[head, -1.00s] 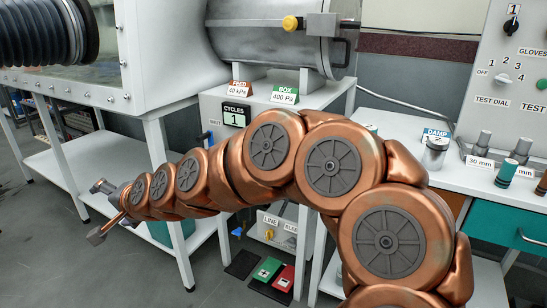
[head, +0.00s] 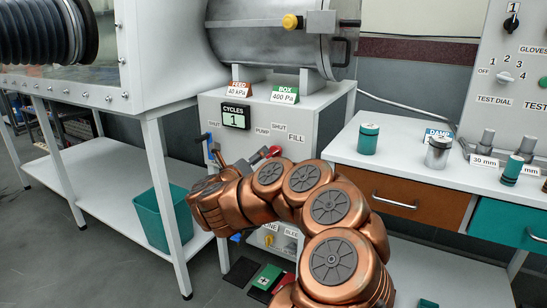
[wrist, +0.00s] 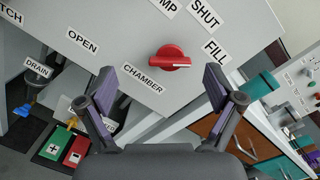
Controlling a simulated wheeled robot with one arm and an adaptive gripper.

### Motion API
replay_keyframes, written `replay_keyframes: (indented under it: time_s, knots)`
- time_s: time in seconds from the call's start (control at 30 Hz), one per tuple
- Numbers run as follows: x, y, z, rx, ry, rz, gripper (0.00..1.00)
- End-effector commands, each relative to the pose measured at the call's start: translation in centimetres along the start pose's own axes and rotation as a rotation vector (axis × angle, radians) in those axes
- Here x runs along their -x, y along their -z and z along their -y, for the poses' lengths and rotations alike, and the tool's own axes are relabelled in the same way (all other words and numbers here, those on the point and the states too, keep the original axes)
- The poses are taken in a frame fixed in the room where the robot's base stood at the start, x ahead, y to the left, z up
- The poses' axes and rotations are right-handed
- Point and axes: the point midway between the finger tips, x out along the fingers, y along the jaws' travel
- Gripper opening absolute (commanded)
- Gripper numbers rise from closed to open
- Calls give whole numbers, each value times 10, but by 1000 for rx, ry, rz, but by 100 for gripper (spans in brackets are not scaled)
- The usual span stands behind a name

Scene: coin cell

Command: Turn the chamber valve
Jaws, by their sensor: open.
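The chamber valve is a red knob (wrist: 174,57) with a white pointer line, on the light grey cabinet panel above the CHAMBER label (wrist: 143,79). The white line points to the right in the wrist view, below the FILL label. In the head view, red parts of the valve (head: 273,151) show just beyond my gripper. My gripper (wrist: 162,82) is open and empty. Its two purple-padded fingers stand apart on either side of the knob in the wrist view, with no contact visible. In the head view my arm hides much of the panel below the knob.
A blue-handled valve (head: 210,143) is on the cabinet's left side. A teal bin (head: 165,218) stands under the glovebox. Green and red pedals (head: 266,277) lie on the floor. The white bench (head: 400,160) with canisters stands to the right.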

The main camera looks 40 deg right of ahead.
Motion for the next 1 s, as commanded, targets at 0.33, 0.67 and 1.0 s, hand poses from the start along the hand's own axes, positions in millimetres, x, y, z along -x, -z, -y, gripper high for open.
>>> replay_keyframes:
  time_s: [0.33,0.67,1.0]
  knots:
    - [-21,26,10,-29,70,-61,92]
    - [-65,28,14,-29,72,-59,92]
    - [-84,28,14,-28,67,-59,92]
